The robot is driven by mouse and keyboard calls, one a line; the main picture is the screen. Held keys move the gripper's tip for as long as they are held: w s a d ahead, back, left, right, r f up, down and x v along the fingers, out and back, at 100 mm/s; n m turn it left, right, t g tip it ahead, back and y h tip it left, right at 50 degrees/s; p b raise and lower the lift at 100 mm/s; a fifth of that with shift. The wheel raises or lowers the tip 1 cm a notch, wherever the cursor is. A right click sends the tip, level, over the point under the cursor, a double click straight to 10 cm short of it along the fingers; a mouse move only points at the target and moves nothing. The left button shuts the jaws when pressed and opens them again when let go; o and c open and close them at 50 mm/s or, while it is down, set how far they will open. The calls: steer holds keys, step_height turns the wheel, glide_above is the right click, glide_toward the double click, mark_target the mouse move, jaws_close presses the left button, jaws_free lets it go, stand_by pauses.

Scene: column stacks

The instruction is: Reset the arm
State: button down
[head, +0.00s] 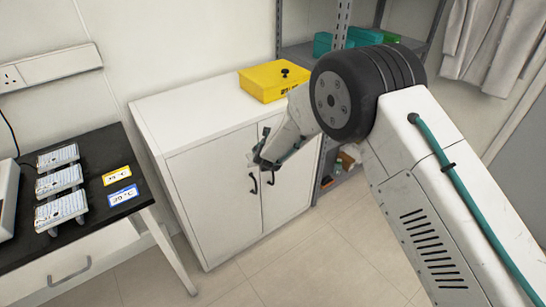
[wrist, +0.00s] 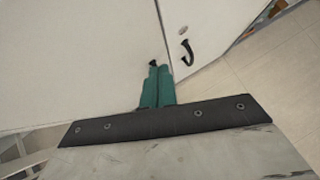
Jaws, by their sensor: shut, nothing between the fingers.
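My arm reaches in from the right of the head view. My gripper (head: 262,160) is in front of the white cabinet (head: 205,190), near its two dark door handles (head: 253,183). In the wrist view, the teal fingers of my gripper (wrist: 157,66) are together, with nothing between them. Their tips point at the cabinet door (wrist: 80,60), close to one dark handle; whether they touch it I cannot tell. Another dark handle (wrist: 187,52) shows to the right of the fingers. Both cabinet doors look closed.
A yellow box (head: 272,82) stands on the cabinet top. A black bench (head: 90,165) at left holds several white racks and two temperature labels. A metal shelf (head: 300,55) with teal boxes stands behind my arm. The tiled floor (head: 310,255) in front is clear.

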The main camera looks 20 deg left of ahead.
steer(key=s+d+r+m+h, duration=0.35)
steer(key=d+r+m, duration=0.45)
steer(key=d, duration=0.4)
steer(key=s+d+r+m+h, duration=0.2)
steer(key=d+r+m+h, duration=0.2)
steer(key=d+r+m, duration=0.65)
steer(key=s+d+r+m+h, duration=0.25)
steer(key=d+r+m, duration=0.2)
steer(key=d, duration=1.05)
steer(key=s+d+r+m+g+h, duration=0.1)
steer(key=s+d+r+m+g, duration=0.4)
steer(key=s+d+m, duration=0.6)
steer(key=s+d+r+m+y, duration=0.1)
steer(key=s+r+m+y, duration=0.1)
steer(key=s, duration=0.5)
steer(key=s+d+r+m+y, duration=0.2)
steer(key=s+r+m, duration=0.1)
steer(key=s, duration=0.5)
steer(key=s+d+r+m+g+y, duration=0.1)
steer(key=s+d+r+m+y, duration=0.1)
steer(key=s, duration=0.6)
steer(key=shift+r+m, duration=0.45)
steer(key=shift+m, duration=0.25)
